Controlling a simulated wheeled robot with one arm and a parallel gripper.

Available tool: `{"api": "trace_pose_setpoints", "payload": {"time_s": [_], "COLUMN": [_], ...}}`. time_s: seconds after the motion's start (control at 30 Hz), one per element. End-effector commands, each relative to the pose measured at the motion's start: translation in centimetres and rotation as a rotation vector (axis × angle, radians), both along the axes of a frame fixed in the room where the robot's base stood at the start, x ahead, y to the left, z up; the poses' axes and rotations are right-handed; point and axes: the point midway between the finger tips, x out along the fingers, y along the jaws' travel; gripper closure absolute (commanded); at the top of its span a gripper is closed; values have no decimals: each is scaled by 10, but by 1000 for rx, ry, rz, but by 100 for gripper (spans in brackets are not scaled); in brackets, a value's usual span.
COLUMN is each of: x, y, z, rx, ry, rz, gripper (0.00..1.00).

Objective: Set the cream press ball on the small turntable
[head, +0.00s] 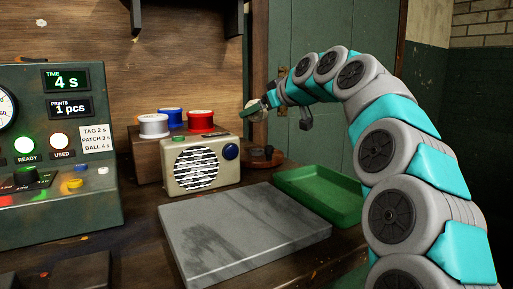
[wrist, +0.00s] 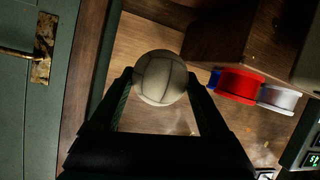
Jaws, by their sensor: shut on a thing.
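The cream press ball (wrist: 160,77) is a pale ball with panel seams, held between the fingertips of my gripper (wrist: 160,84) in the wrist view. In the head view my gripper (head: 261,107) is raised in front of the wooden back wall, near the green door, and the ball (head: 255,104) shows small and partly covered by a finger. A low, dark brown round piece (head: 262,157), which looks like the small turntable, sits on the bench right of the radio. It is below the gripper in the picture, with clear space between them.
A cream radio (head: 201,163) stands in front of a wooden block (head: 148,165) bearing silver, blue and red spools (head: 200,121). A grey slab (head: 243,230) and green tray (head: 318,194) lie in front. A green control panel (head: 55,140) stands left.

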Motion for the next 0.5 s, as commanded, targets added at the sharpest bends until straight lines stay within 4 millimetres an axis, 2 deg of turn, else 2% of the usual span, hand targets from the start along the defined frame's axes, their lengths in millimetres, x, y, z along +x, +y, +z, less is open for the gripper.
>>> {"api": "trace_pose_setpoints", "payload": {"time_s": [0.03, 0.1, 0.33, 0.5], "x": [0, 0, 0, 0], "y": [0, 0, 0, 0], "z": [-16, -30, -49, -74], "rx": [1, 0, 0, 0], "ry": [0, 2, 2, 1], "rz": [0, 1, 0, -1], "gripper": [82, 82, 82, 82]}}
